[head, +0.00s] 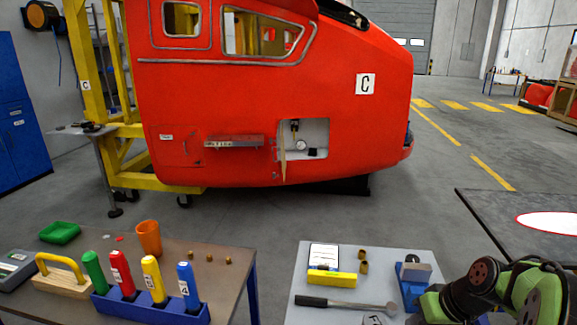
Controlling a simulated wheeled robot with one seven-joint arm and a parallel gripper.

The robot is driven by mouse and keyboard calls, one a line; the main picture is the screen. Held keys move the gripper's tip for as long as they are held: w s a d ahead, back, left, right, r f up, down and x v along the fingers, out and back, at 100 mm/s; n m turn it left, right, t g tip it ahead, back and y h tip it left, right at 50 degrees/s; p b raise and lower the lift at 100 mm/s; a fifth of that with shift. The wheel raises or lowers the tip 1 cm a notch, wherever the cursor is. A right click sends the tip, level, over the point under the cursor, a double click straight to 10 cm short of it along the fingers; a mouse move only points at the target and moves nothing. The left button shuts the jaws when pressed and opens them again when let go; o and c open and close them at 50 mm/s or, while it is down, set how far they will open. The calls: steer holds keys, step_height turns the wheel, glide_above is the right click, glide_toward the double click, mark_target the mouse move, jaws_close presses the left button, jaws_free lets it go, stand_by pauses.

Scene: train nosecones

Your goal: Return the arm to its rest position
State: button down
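My arm (500,292) shows at the lower right corner, folded low over the right edge of the grey table. Its links are dark with green parts. My gripper is not clearly visible, so its fingers and anything in them cannot be seen. The red train nosecone (345,125) marked C stands ahead, with a small open compartment (303,140) in its lower side that holds a gauge.
The left table (215,245) carries a blue rack (150,308) with several coloured handles, an orange cup (149,237) and a green tray (60,232). The grey table (400,262) holds a wrench (345,304) and a yellow block (332,278). Floor is clear between the tables and the nosecone.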

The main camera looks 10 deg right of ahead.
steer(key=s+a+r+h, duration=0.1)
steer(key=s+a+r, duration=0.15)
steer(key=a, duration=0.25)
steer(key=s+a+r+h, duration=0.1)
steer(key=a+r, duration=0.2)
steer(key=a, duration=0.2)
steer(key=s+a+r, duration=0.1)
steer(key=s+a, duration=0.2)
steer(key=s, duration=0.3)
steer(key=s+a+r+t+h, duration=0.1)
steer(key=s+a+r, duration=0.1)
steer(key=s, duration=0.5)
steer(key=shift+s+a+n, duration=0.3)
steer(key=shift+a+n, duration=0.1)
steer(key=shift+a, duration=0.5)
steer(key=shift+r, duration=0.15)
